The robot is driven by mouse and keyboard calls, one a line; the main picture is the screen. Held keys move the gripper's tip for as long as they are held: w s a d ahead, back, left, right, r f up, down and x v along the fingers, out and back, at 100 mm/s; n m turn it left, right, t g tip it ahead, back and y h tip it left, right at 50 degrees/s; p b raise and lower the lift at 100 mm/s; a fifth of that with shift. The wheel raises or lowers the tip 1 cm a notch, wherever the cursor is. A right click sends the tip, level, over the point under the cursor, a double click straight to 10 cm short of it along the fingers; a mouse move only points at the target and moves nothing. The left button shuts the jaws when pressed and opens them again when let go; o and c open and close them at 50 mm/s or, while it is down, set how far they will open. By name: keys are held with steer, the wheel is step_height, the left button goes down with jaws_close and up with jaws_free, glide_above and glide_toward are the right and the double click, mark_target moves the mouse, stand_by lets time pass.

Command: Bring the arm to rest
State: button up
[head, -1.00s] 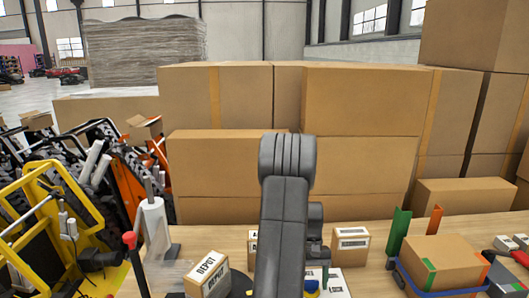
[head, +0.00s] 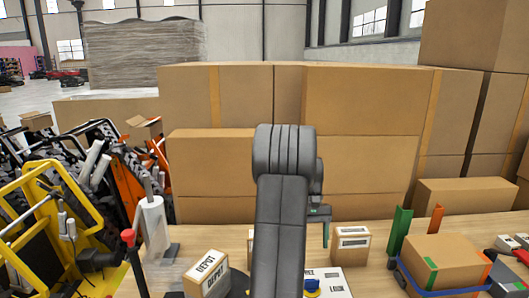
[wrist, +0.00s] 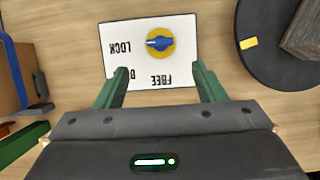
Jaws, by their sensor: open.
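My gripper (wrist: 160,88) is open in the wrist view, with two green fingers apart and nothing between them. It hangs above a white panel (wrist: 183,32) lettered LOCK and FREE; another label is partly hidden by a finger. A yellow knob with a blue bar (wrist: 160,43) sits on the panel, the bar lying across it with its pale end towards LOCK. In the head view my arm covers the middle, and a green finger (head: 326,234) shows beside it. The panel (head: 336,284) and part of the knob (head: 311,288) show below.
A DEPOT box (head: 207,274) stands left of my arm, a small carton (head: 351,244) right. A black disc (wrist: 251,72) lies beside the panel. Stacked cartons (head: 365,105) wall off the back.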

mark_target(312, 280)
steer(key=p+x, duration=0.1)
steer(key=x, duration=1)
steer(key=shift+s+f, duration=0.25)
steer(key=shift+f, duration=0.1)
steer(key=shift+s+f+p, duration=0.15)
steer(key=shift+f+p, duration=0.15)
steer(key=shift+f, duration=0.05)
steer(key=n+h, duration=0.1)
steer(key=n, duration=0.3)
steer(key=shift+h+p, duration=0.3)
steer(key=n, duration=0.2)
steer(key=n+t+h, duration=0.1)
steer(key=n, duration=0.2)
steer(key=shift+r+h+p, duration=0.1)
steer(key=shift+h+p, duration=0.2)
steer(key=shift+p, duration=0.1)
steer(key=b+v, duration=0.1)
steer(key=v, duration=1.1)
steer(key=shift+r+b, duration=0.4)
steer(key=shift+a+f, duration=0.1)
